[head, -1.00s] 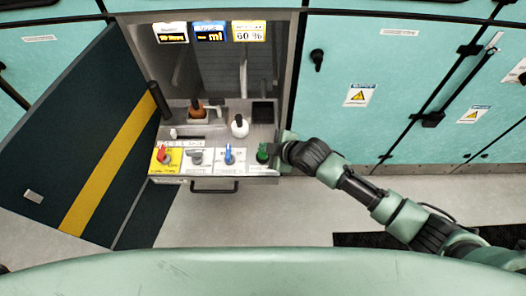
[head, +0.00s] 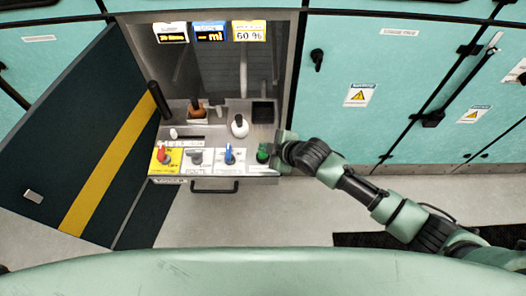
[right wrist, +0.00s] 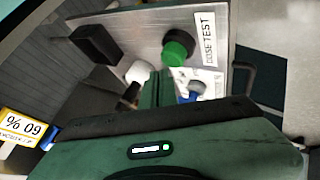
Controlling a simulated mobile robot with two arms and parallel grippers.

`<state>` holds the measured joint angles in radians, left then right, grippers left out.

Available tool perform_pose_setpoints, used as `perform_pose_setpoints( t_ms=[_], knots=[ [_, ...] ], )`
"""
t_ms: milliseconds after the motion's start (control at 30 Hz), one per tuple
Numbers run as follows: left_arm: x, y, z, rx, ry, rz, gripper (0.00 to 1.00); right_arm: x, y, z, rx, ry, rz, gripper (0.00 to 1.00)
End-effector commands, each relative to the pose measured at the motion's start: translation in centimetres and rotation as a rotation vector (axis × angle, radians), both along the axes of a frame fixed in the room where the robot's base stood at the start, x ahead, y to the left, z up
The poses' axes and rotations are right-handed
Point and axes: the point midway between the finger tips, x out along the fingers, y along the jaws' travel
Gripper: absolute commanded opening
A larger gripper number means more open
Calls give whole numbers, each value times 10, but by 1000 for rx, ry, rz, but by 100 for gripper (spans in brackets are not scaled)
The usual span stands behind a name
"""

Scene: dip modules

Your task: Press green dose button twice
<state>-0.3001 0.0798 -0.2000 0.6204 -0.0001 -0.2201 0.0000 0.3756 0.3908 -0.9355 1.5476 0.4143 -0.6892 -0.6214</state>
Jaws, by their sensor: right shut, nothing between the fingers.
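The green dose button (head: 263,154) is at the right end of the row of controls on the pull-out panel. In the right wrist view it is a round green cap (right wrist: 178,48) on a dark collar beside a "DOSE TEST" label (right wrist: 205,40). My right gripper (head: 280,148) is just right of the button in the head view. In the right wrist view its closed green fingers (right wrist: 157,88) hold nothing and appear below and left of the cap; whether they touch it cannot be told. My left gripper is out of view.
A red knob (head: 162,155), a grey lever (head: 195,157) and a blue knob (head: 229,155) stand left of the button. A white bottle (head: 239,126) and a brown bottle (head: 196,109) stand behind. Displays (head: 210,32) hang above. An open door (head: 85,130) is at left.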

Motion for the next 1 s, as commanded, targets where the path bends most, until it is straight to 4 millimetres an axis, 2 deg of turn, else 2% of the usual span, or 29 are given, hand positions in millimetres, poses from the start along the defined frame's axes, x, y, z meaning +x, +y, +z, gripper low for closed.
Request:
perform_pose_setpoints(
  t_ms=[200, 1000],
  knots=[
    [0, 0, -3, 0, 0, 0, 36, 0, 0, -7, 0, 0, 0, 0],
    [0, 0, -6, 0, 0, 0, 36, 0, 0, -13, 0, 0, 0, 0]
  ],
)
